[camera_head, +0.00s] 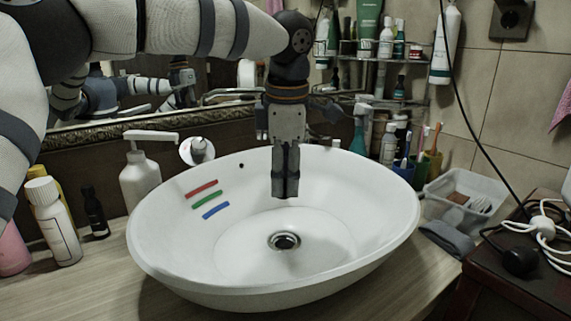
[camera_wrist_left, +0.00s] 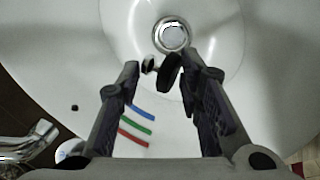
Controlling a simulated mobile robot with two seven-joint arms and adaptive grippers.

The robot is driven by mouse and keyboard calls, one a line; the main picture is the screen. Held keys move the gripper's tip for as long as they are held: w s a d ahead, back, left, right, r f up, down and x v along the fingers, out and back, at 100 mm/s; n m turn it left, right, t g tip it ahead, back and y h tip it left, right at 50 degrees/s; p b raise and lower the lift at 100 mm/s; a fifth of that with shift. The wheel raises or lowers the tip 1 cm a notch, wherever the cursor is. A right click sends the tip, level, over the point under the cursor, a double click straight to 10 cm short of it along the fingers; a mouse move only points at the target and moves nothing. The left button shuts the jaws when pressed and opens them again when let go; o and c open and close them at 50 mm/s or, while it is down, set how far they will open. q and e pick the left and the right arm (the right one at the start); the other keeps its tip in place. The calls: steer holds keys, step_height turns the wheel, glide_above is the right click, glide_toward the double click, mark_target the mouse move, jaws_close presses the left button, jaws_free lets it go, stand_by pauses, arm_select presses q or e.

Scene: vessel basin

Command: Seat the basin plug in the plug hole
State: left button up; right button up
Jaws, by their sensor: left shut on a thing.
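My left gripper (camera_head: 285,194) hangs fingers-down over the white basin (camera_head: 160,245), above and a little behind the plug hole (camera_head: 284,241). In the left wrist view the basin plug (camera_wrist_left: 168,71), a dark disc with a small shiny knob on its left, sits between the two fingertips of my left gripper (camera_wrist_left: 160,72). The plug is turned on its side, with its disc face toward the right finger. The plug hole, a metal ring, shows in that view (camera_wrist_left: 171,34) just beyond the plug, apart from it. In the head view the plug cannot be made out against the fingers. My right gripper is out of view.
Red, green and blue stripes (camera_head: 208,199) mark the basin's inner left wall. A soap dispenser (camera_head: 139,175) and a chrome tap (camera_head: 197,149) stand behind its left rim. Cups with toothbrushes (camera_head: 428,160) and a clear tray (camera_head: 466,190) stand right. The bowl's inside is otherwise clear.

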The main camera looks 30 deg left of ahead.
arm_select(q)
steer(key=shift+r, duration=0.1)
steer(key=o, duration=1.3)
steer(key=shift+c, duration=0.2)
step_height(320, 180, up, 7)
